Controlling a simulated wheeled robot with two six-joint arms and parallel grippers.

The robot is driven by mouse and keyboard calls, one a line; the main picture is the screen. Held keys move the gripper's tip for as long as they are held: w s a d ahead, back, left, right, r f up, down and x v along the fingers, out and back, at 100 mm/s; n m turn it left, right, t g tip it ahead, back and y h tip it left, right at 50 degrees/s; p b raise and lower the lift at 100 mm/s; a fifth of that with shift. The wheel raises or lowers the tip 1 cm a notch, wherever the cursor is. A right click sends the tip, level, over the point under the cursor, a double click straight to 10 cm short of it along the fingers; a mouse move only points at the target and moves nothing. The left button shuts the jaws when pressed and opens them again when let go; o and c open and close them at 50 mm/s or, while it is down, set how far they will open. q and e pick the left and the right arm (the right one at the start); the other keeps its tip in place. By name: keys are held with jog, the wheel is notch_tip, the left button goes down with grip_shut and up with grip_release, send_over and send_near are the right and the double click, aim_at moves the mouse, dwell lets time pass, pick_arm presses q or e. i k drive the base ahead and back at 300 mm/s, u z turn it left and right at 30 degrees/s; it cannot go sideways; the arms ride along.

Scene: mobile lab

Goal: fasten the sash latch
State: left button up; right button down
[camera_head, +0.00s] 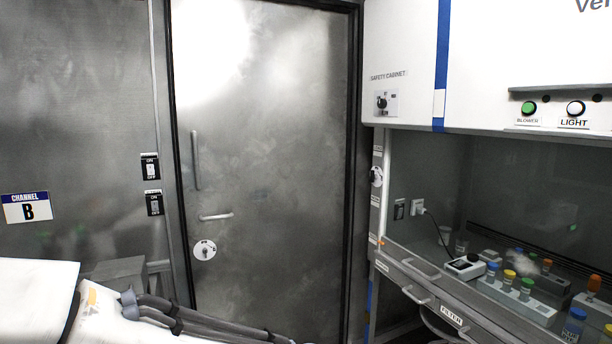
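The safety cabinet (405,60) stands at the right, with a white upper front and an open work space below. A small black knob or latch (382,103) sits on a light plate at the left of this front, under the words SAFETY CABINET. A round white fitting with a dark lever (376,176) is on the cabinet's left side post. I cannot tell which of these is the sash latch, or how either is set. Neither of my grippers is in view.
A closed metal door (275,150) with handles and a round lock fills the middle. Inside the cabinet are a small white device (465,267) and a rack of coloured-cap vials (515,300). A drawer-like front marked FILTER (451,317) is below. A white surface (35,290) fills the lower left.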

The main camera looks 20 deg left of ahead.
aim_at(372, 177)
jog(key=u, duration=0.85)
jog(key=i, duration=1.95)
jog(key=z, duration=0.6)
jog(key=i, duration=0.9)
jog(key=z, duration=0.15)
